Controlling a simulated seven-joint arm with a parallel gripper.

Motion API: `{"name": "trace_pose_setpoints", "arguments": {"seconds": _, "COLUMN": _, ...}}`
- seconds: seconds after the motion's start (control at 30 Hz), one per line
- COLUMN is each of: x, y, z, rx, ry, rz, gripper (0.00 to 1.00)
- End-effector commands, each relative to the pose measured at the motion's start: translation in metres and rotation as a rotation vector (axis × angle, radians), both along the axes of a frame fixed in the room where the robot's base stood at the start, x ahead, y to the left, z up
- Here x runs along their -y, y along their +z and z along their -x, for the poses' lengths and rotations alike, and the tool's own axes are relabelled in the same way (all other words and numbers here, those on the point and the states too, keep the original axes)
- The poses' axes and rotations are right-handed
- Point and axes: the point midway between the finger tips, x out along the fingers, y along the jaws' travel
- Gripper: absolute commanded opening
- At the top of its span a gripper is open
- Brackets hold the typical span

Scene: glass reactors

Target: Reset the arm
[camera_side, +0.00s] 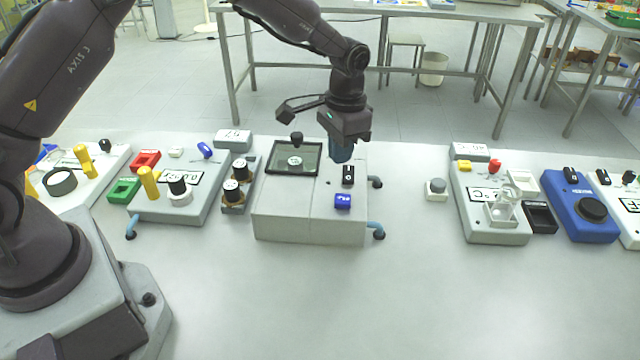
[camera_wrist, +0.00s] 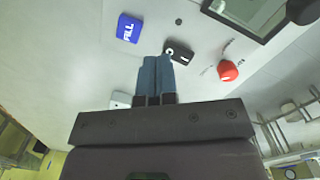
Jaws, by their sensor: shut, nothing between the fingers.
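My gripper (camera_side: 341,152) is in the side view above the right part of a light grey box device, pointing down. Its blue fingers are shut with nothing between them; they show together in the wrist view (camera_wrist: 157,75). Below it, the grey box (camera_side: 300,215) has a black switch (camera_side: 348,174) and a blue button (camera_side: 343,201), which reads "FILL" in the wrist view (camera_wrist: 129,28). The fingertips overlap the black switch (camera_wrist: 179,52) in the wrist view; I cannot tell whether they touch it. A red knob (camera_wrist: 228,70) shows to its right there.
The box has a dark-framed window (camera_side: 294,157) with a black knob. To its left stands a device with red and green blocks (camera_side: 146,160). To the right are a grey device (camera_side: 480,215) and a blue one (camera_side: 580,215). The front of the table (camera_side: 400,300) is clear.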

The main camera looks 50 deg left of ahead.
Motion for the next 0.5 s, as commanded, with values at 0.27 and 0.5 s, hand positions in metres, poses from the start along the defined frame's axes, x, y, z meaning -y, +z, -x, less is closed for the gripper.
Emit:
{"name": "trace_pose_setpoints", "arguments": {"seconds": 0.27, "x": -0.013, "y": 0.071, "z": 0.069, "rx": 0.033, "ry": 0.074, "rz": 0.0, "gripper": 0.0}}
{"name": "trace_pose_setpoints", "arguments": {"seconds": 0.5, "x": -0.026, "y": 0.135, "z": 0.144, "rx": 0.137, "ry": 0.136, "rz": 0.01, "gripper": 0.0}}
